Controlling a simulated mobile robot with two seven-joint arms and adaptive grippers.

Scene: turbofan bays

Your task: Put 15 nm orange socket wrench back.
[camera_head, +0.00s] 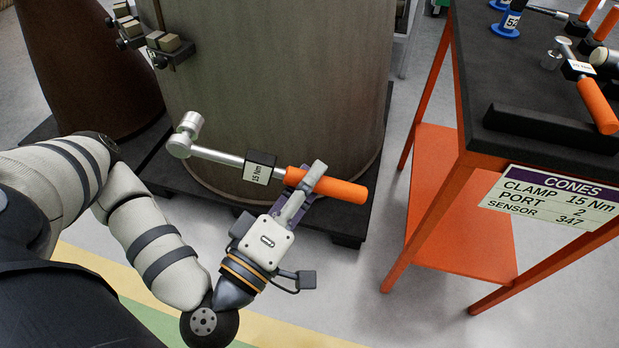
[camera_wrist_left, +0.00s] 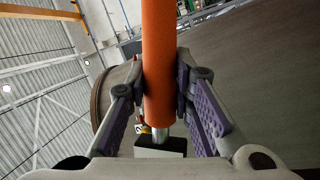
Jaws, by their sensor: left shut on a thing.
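The 15 Nm socket wrench (camera_head: 225,158) has an orange handle, a black block with a "15 Nm" label and a silver shaft with a socket head at its left end. My left gripper (camera_head: 306,190) is shut on the orange handle and holds the wrench in the air, roughly level, in front of the large brown cylinder. In the left wrist view the orange handle (camera_wrist_left: 158,60) stands between the purple finger pads, with the black block below it. My right gripper is not in view.
An orange-framed cart (camera_head: 462,160) with a dark top stands at the right, labelled "CONES, CLAMP 15 Nm". Other orange-handled tools (camera_head: 597,106) and blue-based pieces (camera_head: 507,27) lie on it. The brown cylinder (camera_head: 290,90) stands on a dark base. Floor between base and cart is clear.

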